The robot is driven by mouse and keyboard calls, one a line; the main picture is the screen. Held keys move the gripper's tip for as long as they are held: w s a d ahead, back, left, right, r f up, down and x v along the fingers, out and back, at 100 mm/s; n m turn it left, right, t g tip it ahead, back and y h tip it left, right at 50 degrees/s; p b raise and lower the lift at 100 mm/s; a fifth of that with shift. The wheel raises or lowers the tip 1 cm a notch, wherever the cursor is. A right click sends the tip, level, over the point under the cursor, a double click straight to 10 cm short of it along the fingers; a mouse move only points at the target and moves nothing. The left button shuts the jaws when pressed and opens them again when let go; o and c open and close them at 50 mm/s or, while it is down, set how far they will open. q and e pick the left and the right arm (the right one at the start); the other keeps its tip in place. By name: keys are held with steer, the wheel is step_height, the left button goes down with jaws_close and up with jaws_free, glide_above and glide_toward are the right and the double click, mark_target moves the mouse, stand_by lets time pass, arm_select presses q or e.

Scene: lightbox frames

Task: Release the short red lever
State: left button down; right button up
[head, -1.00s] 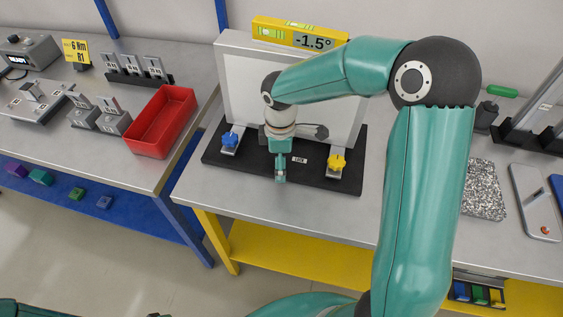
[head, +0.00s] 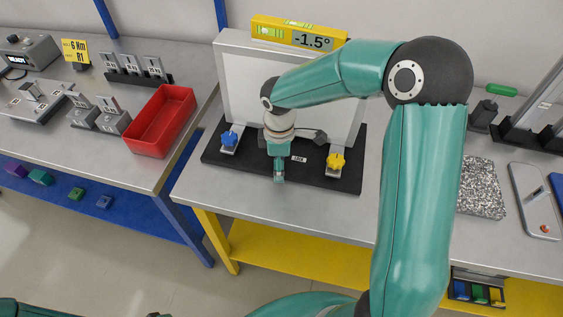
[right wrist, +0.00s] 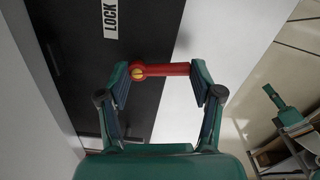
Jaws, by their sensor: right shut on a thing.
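The short red lever (right wrist: 165,69) lies crosswise between the fingertips of my right gripper (right wrist: 162,72) in the right wrist view, with a yellow spot at its left end. The fingers are shut on it, end to end. In the head view my right gripper (head: 279,176) points down at the front of the black base plate (head: 230,160) of the lightbox frame, and it hides the lever. A white LOCK label (right wrist: 111,18) is on the black plate near the lever. My left gripper is not in view.
A blue knob clamp (head: 229,139) and a yellow knob clamp (head: 336,161) stand either side of my right gripper. The white panel (head: 240,80) rises behind, with a yellow level (head: 299,33) reading -1.5° on top. The bench in front of the plate is clear.

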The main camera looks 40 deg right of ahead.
steer(key=shift+w+a+f+m+b, duration=0.1)
steer(key=shift+w+f+m+b, duration=0.1)
steer(key=shift+m+b, duration=0.55)
steer(key=shift+r+m, duration=0.2)
steer(key=shift+m, duration=0.35)
steer(key=o, duration=1.1)
steer(key=shift+o, duration=0.2)
step_height(320, 180, up, 12)
